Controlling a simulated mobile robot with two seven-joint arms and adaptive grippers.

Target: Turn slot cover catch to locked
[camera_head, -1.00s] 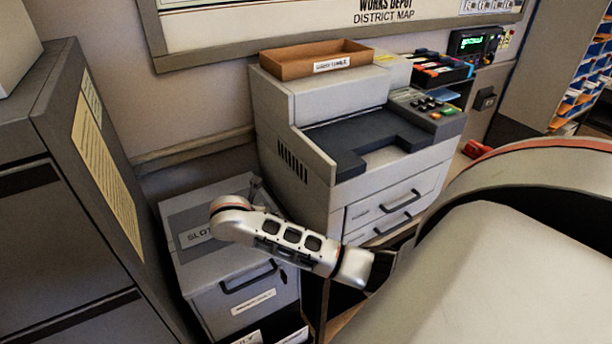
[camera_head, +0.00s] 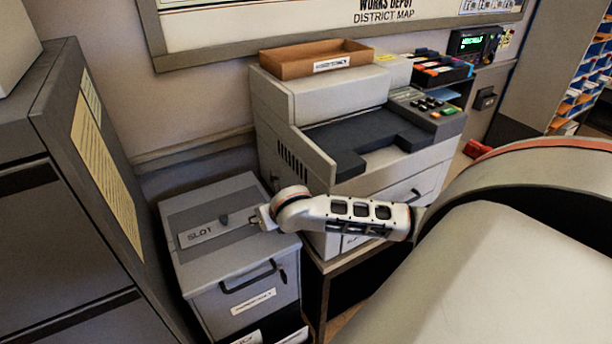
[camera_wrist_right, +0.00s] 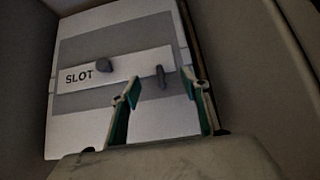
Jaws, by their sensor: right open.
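The slot cover (camera_head: 205,233) is a pale strip marked SLOT on top of a grey cabinet (camera_head: 215,272); it also shows in the right wrist view (camera_wrist_right: 135,68). A dark rounded knob (camera_head: 224,219) stands on it, seen too in the wrist view (camera_wrist_right: 104,65). To its right in the wrist view is a slim grey catch (camera_wrist_right: 161,76), pointing roughly up and down the picture, across the strip. My right gripper (camera_wrist_right: 160,80) is open, its green-lined fingers appearing either side of the catch; contact cannot be told. In the head view the right gripper (camera_head: 262,217) is over the cover's right end, partly hidden by its wrist. My left gripper is out of view.
A large office machine (camera_head: 320,105) with a brown tray (camera_head: 315,60) on top stands right of the cabinet. A tall dark filing cabinet (camera_head: 60,220) rises close on the left. The wall is behind.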

